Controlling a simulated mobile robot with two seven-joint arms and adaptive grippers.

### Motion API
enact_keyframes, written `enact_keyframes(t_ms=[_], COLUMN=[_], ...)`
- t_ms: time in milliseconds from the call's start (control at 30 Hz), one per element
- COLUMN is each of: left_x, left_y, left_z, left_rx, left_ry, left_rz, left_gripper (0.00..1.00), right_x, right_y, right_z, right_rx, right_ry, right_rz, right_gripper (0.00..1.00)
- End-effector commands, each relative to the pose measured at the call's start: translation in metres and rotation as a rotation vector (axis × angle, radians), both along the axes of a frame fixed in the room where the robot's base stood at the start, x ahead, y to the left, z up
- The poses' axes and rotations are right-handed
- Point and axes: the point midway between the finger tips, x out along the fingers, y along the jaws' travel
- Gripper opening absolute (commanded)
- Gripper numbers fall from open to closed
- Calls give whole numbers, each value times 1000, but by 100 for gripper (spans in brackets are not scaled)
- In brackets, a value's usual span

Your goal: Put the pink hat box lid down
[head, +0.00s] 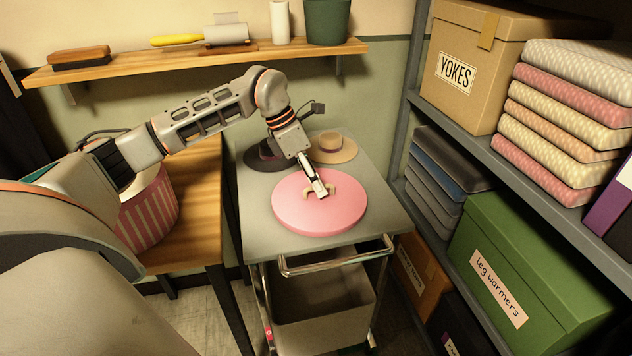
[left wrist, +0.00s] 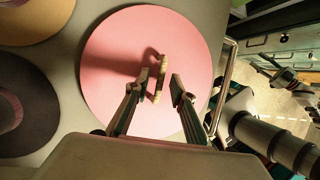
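The pink hat box lid (head: 300,212) lies flat, apparently resting on the grey trolley top (head: 375,222). Its curved pale handle stands up at its middle and also shows in the left wrist view (left wrist: 159,74). My left gripper (head: 322,192) is at the handle. The striped pink hat box (head: 150,215) stands on the wooden table at left, partly hidden by my arm. My right gripper is not seen.
A dark hat (head: 262,156) and a tan hat (head: 335,148) lie on the trolley behind the lid. The trolley's handle rail (head: 335,262) runs along its front. Loaded shelving (head: 545,180) stands close at right. A wall shelf (head: 190,62) is behind.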

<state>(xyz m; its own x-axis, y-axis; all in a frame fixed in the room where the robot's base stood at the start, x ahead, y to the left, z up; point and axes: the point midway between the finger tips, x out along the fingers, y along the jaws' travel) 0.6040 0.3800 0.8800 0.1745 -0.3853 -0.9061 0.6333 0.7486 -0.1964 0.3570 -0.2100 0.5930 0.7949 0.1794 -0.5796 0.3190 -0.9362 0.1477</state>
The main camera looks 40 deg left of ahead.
Motion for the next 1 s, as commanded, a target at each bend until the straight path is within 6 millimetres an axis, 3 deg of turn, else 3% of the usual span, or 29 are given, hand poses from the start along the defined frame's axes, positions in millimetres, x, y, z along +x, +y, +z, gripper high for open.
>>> enact_keyframes(t_ms=[367,800,1000], left_x=[0,-14,-19], left_y=[1,33,43], left_z=[6,81,104], left_rx=[1,0,2], left_ry=[-2,-5,-2], left_rz=[1,2,1], left_gripper=[23,23,23], right_x=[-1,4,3], right_y=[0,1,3], right_z=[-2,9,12], right_rx=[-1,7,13], right_ry=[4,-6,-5], right_rz=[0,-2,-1], right_gripper=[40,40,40])
